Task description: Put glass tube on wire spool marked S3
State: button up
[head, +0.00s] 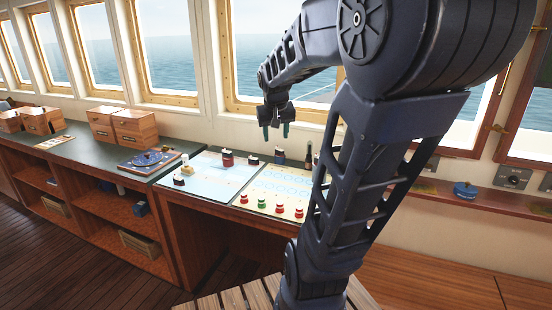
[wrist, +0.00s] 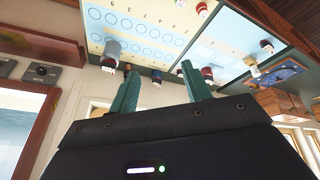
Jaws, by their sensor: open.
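My gripper (head: 277,130) is open and empty, its teal fingers pointing down above the back of the counter. Its spread fingers also show in the wrist view (wrist: 158,82). I cannot make out a glass tube for certain in either view. Several small spool-like cylinders stand on the counter: a red-and-white one (head: 227,158) left of and below the gripper, and smaller white-and-dark ones (head: 187,169) further left. The wrist view shows a grey-blue cylinder (wrist: 111,52) and a red-and-white one (wrist: 207,74). No S3 mark is readable.
A yellow panel (head: 268,187) with rings and letters lies beside a pale blue panel (head: 209,176). Several red and green pieces (head: 262,203) line the front edge. A dark bottle-like thing (head: 308,155) stands at the back. Wooden boxes (head: 134,126) stand left, windows behind.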

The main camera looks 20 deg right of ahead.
jog(key=s+a+f+n+y, duration=0.1)
jog(key=s+a, duration=0.4)
jog(key=s, duration=0.7)
jog(key=shift+s+a+f+n+y, duration=0.2)
jog(key=shift+s+f+n+y, duration=0.2)
jog(key=shift+f+n, duration=0.15)
